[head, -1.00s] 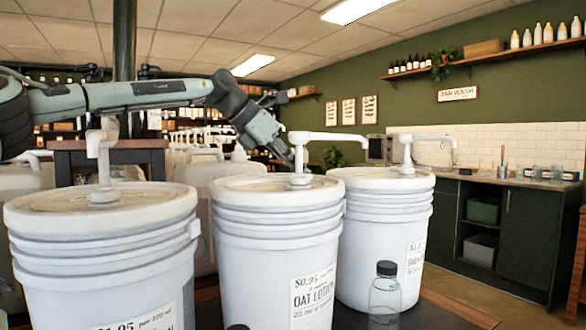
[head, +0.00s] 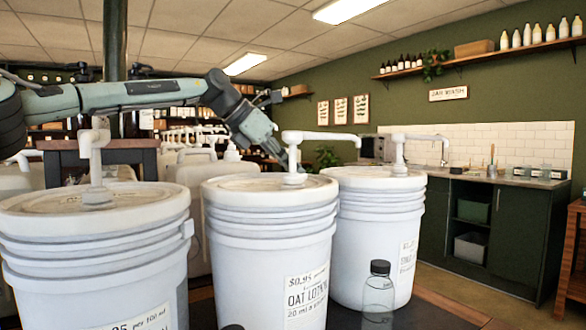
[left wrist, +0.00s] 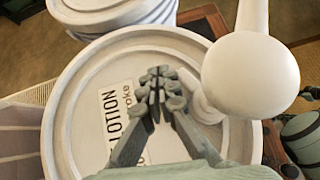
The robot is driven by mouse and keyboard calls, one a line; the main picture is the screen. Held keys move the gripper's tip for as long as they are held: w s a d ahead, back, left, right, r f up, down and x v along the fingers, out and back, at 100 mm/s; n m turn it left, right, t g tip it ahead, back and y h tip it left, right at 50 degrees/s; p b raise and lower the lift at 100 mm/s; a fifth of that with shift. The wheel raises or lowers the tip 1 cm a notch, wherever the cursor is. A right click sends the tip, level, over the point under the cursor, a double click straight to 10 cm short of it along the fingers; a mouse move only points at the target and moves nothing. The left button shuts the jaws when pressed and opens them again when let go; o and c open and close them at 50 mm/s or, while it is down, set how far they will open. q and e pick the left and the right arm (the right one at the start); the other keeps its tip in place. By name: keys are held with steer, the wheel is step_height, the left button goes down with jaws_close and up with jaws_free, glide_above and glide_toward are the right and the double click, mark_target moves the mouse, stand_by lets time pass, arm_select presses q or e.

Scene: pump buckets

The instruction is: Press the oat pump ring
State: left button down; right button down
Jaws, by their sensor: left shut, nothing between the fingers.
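The white oat bucket (head: 265,235), labelled OAT LOTION, stands in the middle of the head view. Its white pump (head: 293,150) rises from the lid, with its spout pointing right. The pump ring (head: 294,181) is the collar at the pump's base. In the left wrist view the ring (left wrist: 207,108) is partly hidden by the pump head (left wrist: 250,75) and my fingers. My left gripper (left wrist: 160,82) is shut and empty, over the lid (left wrist: 75,115) beside the ring. In the head view the left gripper (head: 288,160) is partly hidden behind the pump. My right gripper is not in view.
Another pump bucket (head: 95,255) stands at the left and one (head: 375,235) at the right, close to the oat bucket. A clear bottle (head: 378,295) with a black cap stands in front. White jugs (head: 190,175) stand behind.

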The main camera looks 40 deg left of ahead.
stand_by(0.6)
arm_select(q)
steer(key=shift+s, duration=0.15)
steer(key=shift+s+d+b, duration=0.2)
steer(key=shift+s+b, duration=0.1)
steer(key=shift+b, duration=0.15)
steer(key=shift+s+d, duration=0.1)
steer(key=shift+s, duration=0.2)
